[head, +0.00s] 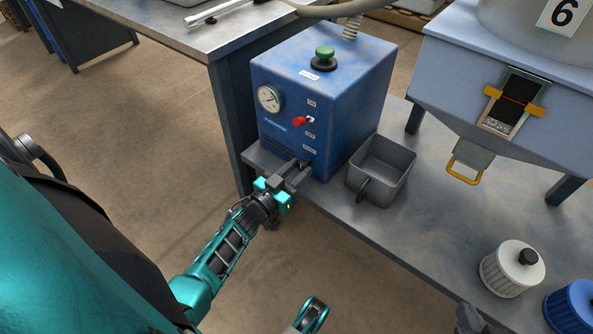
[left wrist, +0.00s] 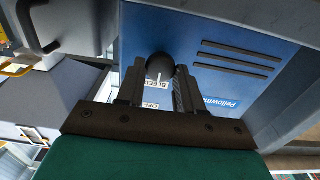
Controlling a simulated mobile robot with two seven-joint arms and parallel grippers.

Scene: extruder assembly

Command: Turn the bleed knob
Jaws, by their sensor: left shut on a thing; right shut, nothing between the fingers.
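A blue box-shaped unit (head: 325,95) stands on the grey table with a gauge, a red-tipped switch and a green-topped button. Its black bleed knob (left wrist: 160,66) is on the front, beside labels reading BLEED and OFF. My left gripper (head: 298,172) reaches the low front of the unit. In the left wrist view its two fingers (left wrist: 158,85) are shut on the bleed knob, one on each side. In the head view the fingers largely hide the knob. My right gripper (head: 468,317) shows only in part at the bottom edge, shut and empty, away from the unit.
A grey open bin (head: 381,168) stands right of the unit. A hopper (head: 500,85) marked 6 is at the upper right. A white-bodied jar (head: 511,269) and a blue jar (head: 574,305) stand at the lower right. The table between bin and jars is clear.

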